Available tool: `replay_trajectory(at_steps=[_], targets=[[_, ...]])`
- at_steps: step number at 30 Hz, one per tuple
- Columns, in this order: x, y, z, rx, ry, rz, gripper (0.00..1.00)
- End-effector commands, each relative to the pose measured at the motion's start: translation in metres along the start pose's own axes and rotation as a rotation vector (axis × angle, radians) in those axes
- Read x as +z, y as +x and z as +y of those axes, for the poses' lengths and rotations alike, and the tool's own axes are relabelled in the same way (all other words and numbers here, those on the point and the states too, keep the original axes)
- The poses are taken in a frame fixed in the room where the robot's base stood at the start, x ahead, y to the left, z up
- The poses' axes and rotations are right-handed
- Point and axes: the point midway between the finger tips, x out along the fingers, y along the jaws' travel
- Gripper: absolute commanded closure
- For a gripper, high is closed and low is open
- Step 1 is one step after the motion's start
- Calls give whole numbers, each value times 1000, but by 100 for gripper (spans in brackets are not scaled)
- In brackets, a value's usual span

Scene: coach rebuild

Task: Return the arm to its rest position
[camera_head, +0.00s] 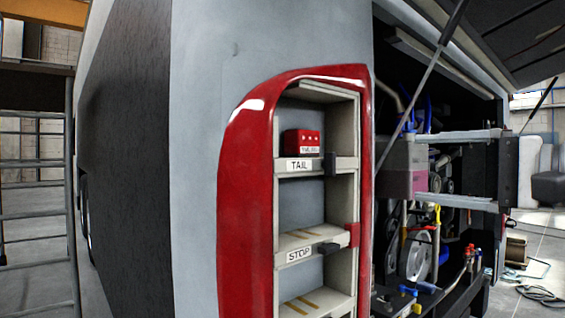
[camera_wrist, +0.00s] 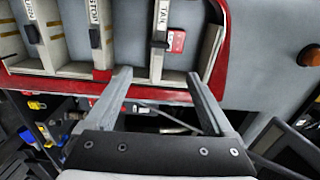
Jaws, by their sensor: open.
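My gripper (camera_head: 418,168) is at the right in the head view, its two grey fingers pointing left and spread apart, with nothing between them. In the wrist view the open fingers (camera_wrist: 158,84) reach toward the red-edged lamp housing (camera_head: 244,200), which also shows there (camera_wrist: 150,88). The gripper appears apart from the housing, in front of the open engine bay. A red lamp module (camera_head: 303,142) sits in the compartment above the TAIL label (camera_head: 300,165). It also shows in the wrist view (camera_wrist: 176,41). The STOP compartment (camera_head: 310,238) looks empty.
The open engine bay (camera_head: 420,255) with hoses and pulleys lies right of the housing, under a raised hatch (camera_head: 510,35). A thin strut (camera_head: 420,85) crosses its opening. A metal scaffold (camera_head: 38,190) stands at far left. A coiled cable (camera_head: 540,294) lies on the floor at right.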

Motion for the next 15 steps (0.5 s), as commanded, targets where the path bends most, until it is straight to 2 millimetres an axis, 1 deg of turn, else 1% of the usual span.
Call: replay_trajectory(at_steps=[4, 15], targets=[[0, -6, 0, 0, 0, 1, 12], [0, -6, 0, 0, 0, 0, 12]])
